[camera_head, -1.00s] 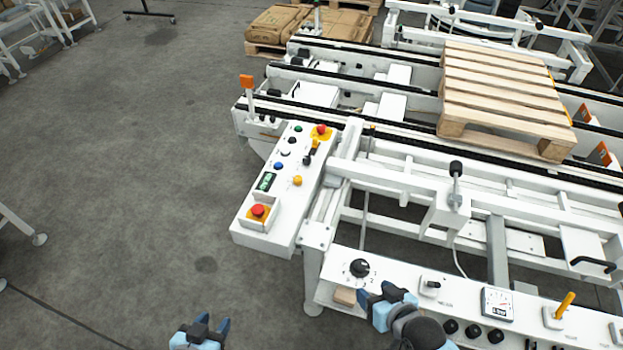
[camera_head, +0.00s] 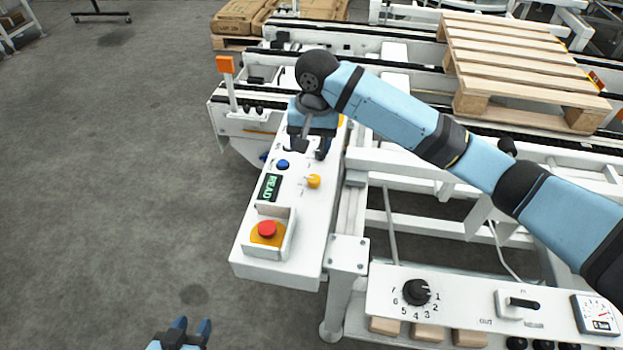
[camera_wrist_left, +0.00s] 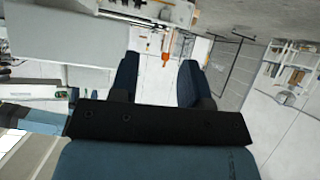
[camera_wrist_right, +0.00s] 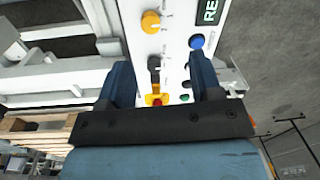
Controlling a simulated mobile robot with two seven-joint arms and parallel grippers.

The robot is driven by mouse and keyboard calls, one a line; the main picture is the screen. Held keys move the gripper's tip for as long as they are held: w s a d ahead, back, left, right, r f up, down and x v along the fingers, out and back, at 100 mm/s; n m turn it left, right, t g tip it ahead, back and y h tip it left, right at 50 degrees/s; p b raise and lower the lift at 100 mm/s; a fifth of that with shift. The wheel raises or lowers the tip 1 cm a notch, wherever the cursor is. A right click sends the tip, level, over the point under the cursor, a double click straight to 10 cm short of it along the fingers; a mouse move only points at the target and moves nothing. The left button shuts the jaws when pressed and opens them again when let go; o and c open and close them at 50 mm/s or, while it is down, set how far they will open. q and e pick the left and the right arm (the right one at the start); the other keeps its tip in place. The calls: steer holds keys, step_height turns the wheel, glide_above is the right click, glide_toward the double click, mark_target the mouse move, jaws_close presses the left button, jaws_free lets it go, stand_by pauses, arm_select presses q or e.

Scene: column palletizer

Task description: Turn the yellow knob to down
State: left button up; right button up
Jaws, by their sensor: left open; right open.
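The yellow knob (camera_head: 314,181) is on the sloped white control box (camera_head: 255,240), right of the green READ display. It also shows in the right wrist view (camera_wrist_right: 150,22), ahead of the fingers; which way it is turned is hard to tell. My right gripper (camera_head: 309,151) is open and empty over the box, just beyond the knob and apart from it. In the right wrist view its fingers (camera_wrist_right: 162,72) are on either side of a black switch and a red button. My left gripper (camera_head: 190,328) is open and empty at the bottom edge, far from the box.
A red button (camera_head: 267,229) on a yellow base sits nearer me on the box. A blue button (camera_head: 283,164) is beside the knob. My right forearm crosses over the conveyor frame. A front panel (camera_head: 470,303) has a numbered dial (camera_head: 416,292).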

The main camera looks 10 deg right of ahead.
mark_target(314, 178)
steer(key=shift+h, duration=0.4)
steer(key=f+b, duration=0.1)
steer(key=f, duration=0.3)
steer(key=f+b, duration=0.1)
steer(key=f, duration=0.3)
steer(key=w+d+f+b, duration=0.1)
steer(key=f, duration=0.3)
steer(key=shift+f, duration=0.15)
steer(key=c, duration=0.9)
